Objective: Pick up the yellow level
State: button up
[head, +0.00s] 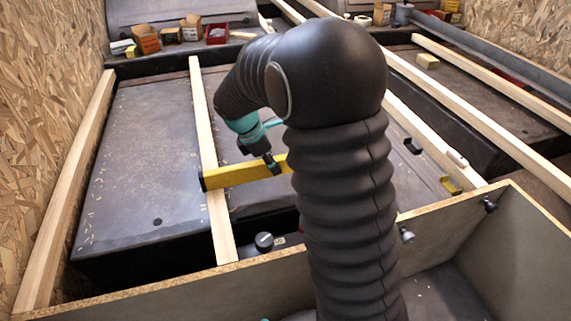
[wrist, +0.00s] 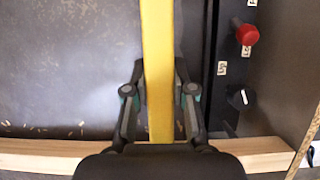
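The yellow level (head: 240,172) is a long bar with a dark end cap, lying across a pale wooden batten in the head view; its right part is hidden behind my arm.
A red knob (wrist: 247,34) and a black knob (wrist: 241,98) stand on a dark panel to the right. Wooden battens (head: 208,130) cross the dark floor. A low partition (head: 260,285) stands in front. Small boxes (head: 146,38) stand at the back.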

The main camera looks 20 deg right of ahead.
grip_shut()
